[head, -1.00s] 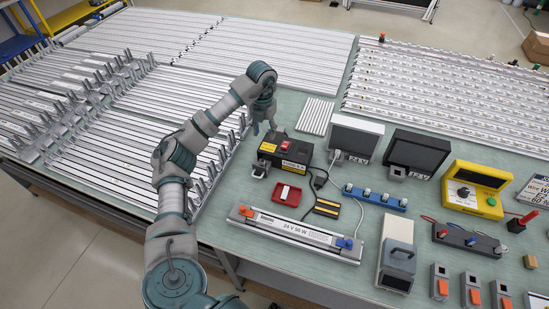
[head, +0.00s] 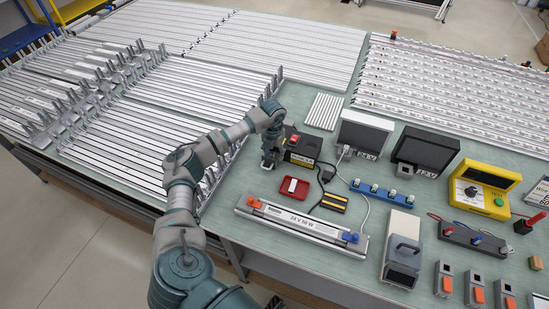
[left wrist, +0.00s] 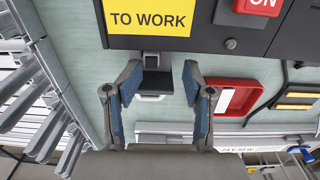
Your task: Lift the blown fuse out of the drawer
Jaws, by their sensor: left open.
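The black power box (head: 303,150) with a red switch stands on the bench. The drawer shows between the two fingers of my left gripper (left wrist: 161,74). The fingers are spread, with blue pads, and hold nothing. In the head view my left gripper (head: 267,160) is at the front left of the box and hides most of the drawer. I cannot make out the fuse inside it. My right gripper is not seen.
A red tray (head: 306,189) with a pale insert lies right of the gripper, beside a black holder (head: 333,208) with yellow strips. A long lamp unit (head: 300,226) lies in front. Metal rails with upright prongs (head: 226,170) stand left. Cables run right of the box.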

